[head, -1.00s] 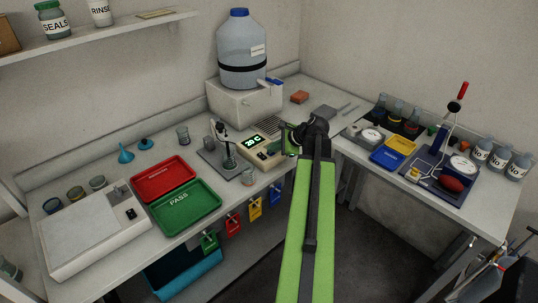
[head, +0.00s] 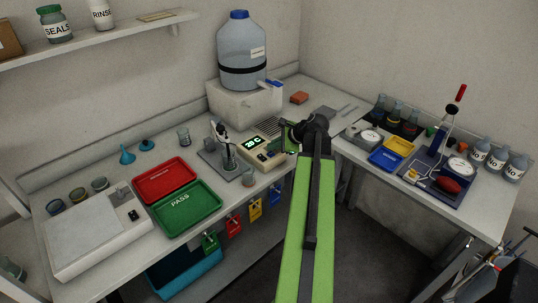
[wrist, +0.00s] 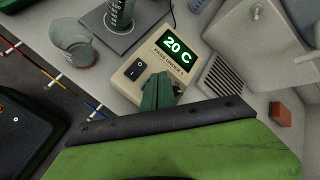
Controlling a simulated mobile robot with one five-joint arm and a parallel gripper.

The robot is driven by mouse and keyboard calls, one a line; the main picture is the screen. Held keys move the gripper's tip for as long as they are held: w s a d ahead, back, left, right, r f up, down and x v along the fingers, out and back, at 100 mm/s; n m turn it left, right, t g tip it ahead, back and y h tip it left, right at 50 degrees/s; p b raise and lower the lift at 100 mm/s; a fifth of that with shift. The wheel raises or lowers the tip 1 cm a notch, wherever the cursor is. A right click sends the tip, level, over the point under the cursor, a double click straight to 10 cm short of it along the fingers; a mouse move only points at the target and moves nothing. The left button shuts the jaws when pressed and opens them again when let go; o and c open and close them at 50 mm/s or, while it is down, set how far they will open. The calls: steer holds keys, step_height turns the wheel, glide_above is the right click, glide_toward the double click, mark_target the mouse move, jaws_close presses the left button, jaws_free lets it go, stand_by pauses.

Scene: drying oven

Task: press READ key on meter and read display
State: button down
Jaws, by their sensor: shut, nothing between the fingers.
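The meter (wrist: 140,76) is a beige box with a lit green display (wrist: 177,44) reading "20 C" above the printed words "PASS UNDER 5". A black rocker switch (wrist: 135,69) is on its left part. In the head view the meter (head: 257,158) stands on the bench, left of my gripper (head: 288,137). In the wrist view my gripper (wrist: 158,88) is shut and empty, its green fingertips over the lower right of the meter's face. They cover that part, and I see no READ key. I cannot tell whether the tips touch the meter.
A probe stand (head: 226,153) with a glass cylinder is left of the meter. A beaker (wrist: 72,45) stands at the bench edge. A vented grille (wrist: 222,78) and a grey box under a big water jug (head: 241,55) are behind. Red and green trays (head: 187,207) lie further left.

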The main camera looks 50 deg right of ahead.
mark_target(273, 154)
step_height(273, 154, up, 5)
steer(key=p, duration=0.4)
steer(key=shift+p, duration=0.3)
steer(key=shift+f, duration=0.15)
